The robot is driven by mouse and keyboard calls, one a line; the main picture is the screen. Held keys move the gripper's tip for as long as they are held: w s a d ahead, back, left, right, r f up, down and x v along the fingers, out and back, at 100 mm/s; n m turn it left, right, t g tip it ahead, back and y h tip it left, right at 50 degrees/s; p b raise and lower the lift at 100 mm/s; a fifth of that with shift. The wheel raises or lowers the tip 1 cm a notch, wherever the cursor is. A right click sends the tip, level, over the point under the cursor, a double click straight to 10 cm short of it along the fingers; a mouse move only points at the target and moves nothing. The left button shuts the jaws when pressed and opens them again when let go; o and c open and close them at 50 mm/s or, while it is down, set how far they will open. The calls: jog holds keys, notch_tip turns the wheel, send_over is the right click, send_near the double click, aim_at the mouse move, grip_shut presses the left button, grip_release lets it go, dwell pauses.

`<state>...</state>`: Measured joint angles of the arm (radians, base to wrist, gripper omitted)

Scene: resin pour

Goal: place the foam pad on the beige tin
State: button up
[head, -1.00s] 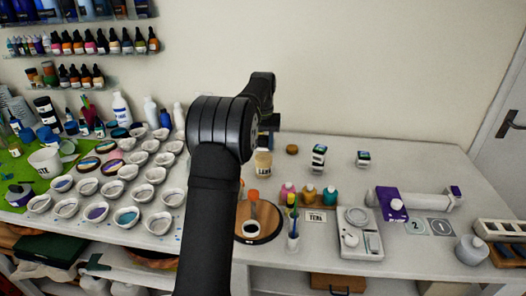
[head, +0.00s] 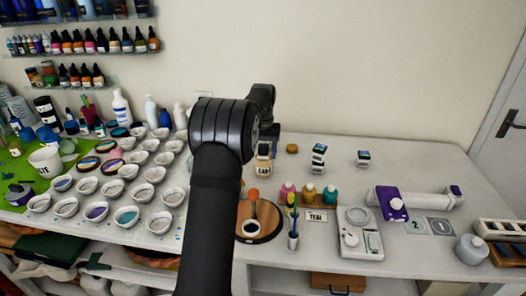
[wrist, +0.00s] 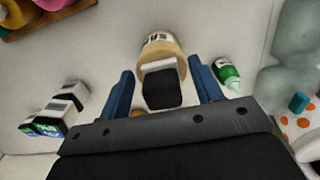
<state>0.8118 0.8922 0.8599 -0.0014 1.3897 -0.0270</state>
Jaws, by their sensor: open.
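The beige tin (head: 263,168) stands upright on the table with its label facing me, and it also shows in the wrist view (wrist: 160,47). A black block with a white edge, apparently the foam pad (wrist: 162,88), overlaps the tin from above in the wrist view. It appears to sit on the tin's top, though I cannot see the contact. My gripper (wrist: 162,90) is open, with its blue fingers on either side of the pad and visible gaps to it. In the head view my gripper (head: 265,138) is right above the tin, partly hidden by my arm.
A green bottle (wrist: 228,74) is close to one finger. Coloured bottles (head: 309,194) and a round wooden board (head: 270,228) are in front. White cups (head: 126,218) fill the left.

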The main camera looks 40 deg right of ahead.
aim_at(263, 147)
notch_tip(263, 147, up, 12)
jog(key=shift+r, duration=0.2)
jog(key=shift+f, duration=0.15)
dwell(0.4)
notch_tip(263, 147, down, 11)
jog(key=shift+f, duration=0.2)
jog(key=shift+r, duration=1.6)
